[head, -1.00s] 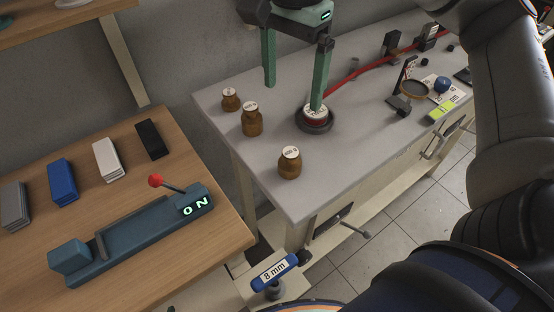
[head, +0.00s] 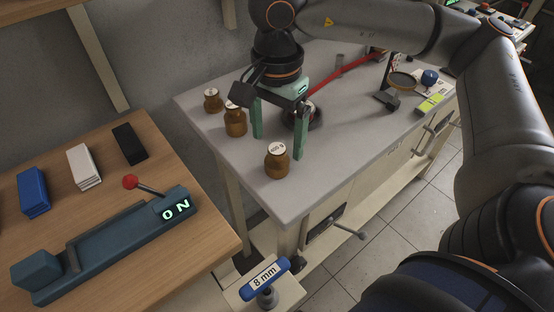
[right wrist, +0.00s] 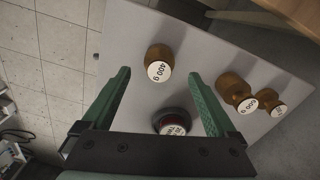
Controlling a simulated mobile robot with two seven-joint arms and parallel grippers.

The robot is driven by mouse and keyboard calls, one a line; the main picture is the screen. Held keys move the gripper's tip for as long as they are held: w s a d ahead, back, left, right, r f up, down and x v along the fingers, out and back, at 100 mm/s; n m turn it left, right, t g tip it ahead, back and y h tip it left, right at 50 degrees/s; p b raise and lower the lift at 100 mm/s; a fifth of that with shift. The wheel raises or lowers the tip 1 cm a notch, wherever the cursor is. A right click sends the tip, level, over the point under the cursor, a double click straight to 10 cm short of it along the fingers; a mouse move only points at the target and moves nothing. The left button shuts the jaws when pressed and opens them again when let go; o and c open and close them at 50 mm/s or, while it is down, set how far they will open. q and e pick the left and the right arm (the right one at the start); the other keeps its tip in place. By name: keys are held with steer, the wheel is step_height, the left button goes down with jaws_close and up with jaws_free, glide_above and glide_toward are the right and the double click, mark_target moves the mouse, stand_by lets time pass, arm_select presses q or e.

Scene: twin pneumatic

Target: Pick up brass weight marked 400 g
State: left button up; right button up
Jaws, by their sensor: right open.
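The brass weight marked 400 g (head: 277,164) stands upright near the front edge of the grey bench. Its white top label reads 400 g in the right wrist view (right wrist: 158,62). My right gripper (head: 278,146) is open, its two green fingers pointing down above and just behind the weight in the head view. In the right wrist view the weight lies just beyond the gap between the fingertips (right wrist: 158,75), with nothing held. I cannot tell the exact height of the fingertips. My left gripper is not in view.
Two other brass weights, one larger (head: 235,122) and one small (head: 213,101), stand to the left on the grey bench (head: 330,165). A blue lever device (head: 120,240) reads ON on the wooden table.

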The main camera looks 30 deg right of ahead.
mark_target(278, 147)
steer(key=shift+f, duration=1.9)
jaws_close()
